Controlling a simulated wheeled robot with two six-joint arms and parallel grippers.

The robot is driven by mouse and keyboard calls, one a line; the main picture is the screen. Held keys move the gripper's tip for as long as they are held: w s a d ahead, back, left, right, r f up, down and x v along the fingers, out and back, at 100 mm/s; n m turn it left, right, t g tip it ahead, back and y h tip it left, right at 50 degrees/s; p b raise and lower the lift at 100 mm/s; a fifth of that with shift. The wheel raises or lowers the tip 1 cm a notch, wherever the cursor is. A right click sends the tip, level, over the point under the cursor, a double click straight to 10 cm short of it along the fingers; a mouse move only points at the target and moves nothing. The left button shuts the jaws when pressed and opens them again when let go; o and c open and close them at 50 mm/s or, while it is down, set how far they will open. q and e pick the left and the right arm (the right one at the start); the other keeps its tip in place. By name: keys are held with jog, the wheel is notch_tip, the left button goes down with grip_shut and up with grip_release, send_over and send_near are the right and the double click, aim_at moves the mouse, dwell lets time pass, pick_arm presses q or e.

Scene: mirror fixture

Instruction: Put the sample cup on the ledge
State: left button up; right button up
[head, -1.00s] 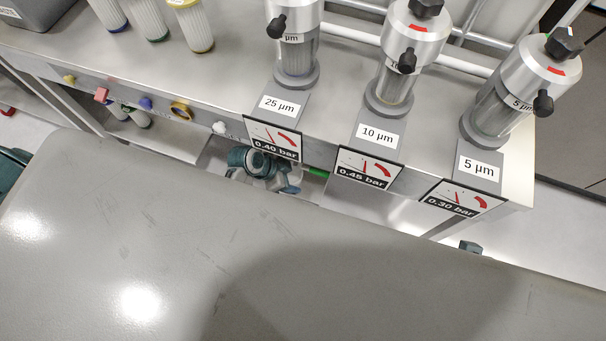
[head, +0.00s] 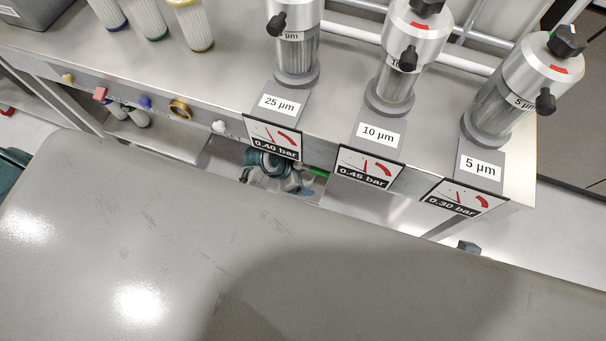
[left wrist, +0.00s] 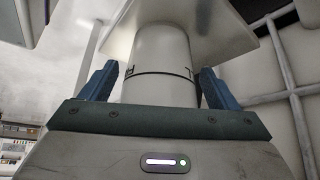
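My left gripper (left wrist: 160,84) has two blue fingers on either side of a white cylinder (left wrist: 158,58), which looks like the sample cup. The cylinder has a thin black ring line and partly hidden black letters. The fingers lie close against its sides and seem shut on it. A pale flat plate (left wrist: 228,40) shows beyond the cylinder's far end; I cannot tell whether they touch. In the head view, my left wrist and gripper (head: 272,166) are partly hidden below the bench front, behind the 0.40 bar gauge. The cup is not recognisable there. I cannot identify the ledge.
Filter housings marked 25 µm (head: 296,50), 10 µm (head: 392,75) and 5 µm (head: 500,105) stand on the metal bench (head: 235,75). Gauge plates (head: 272,140) hang from its front edge. Coloured knobs (head: 181,110) line the front at left. Filter cartridges (head: 190,25) stand at the back left.

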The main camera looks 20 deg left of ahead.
pick_arm(q)
jog(key=shift+r, duration=0.1)
jog(key=shift+s+a+r, duration=0.1)
jog(key=shift+a+r, duration=0.1)
jog(key=shift+r, duration=0.1)
jog(key=s+a, duration=0.6)
jog(key=a, duration=0.4)
jog(key=s+r+n+y, duration=0.1)
jog(key=s+r+n, duration=0.1)
jog(key=r, duration=0.4)
jog(key=s+a+r+n+t+y, duration=0.1)
jog(key=s+r+n+y, duration=0.1)
jog(key=r+n, duration=0.3)
jog(key=s+a+r+n+t+y, duration=0.1)
jog(key=s+r+n+y, duration=0.1)
jog(key=r, duration=0.5)
jog(key=shift+s+n, duration=0.9)
jog(key=shift+s, duration=0.35)
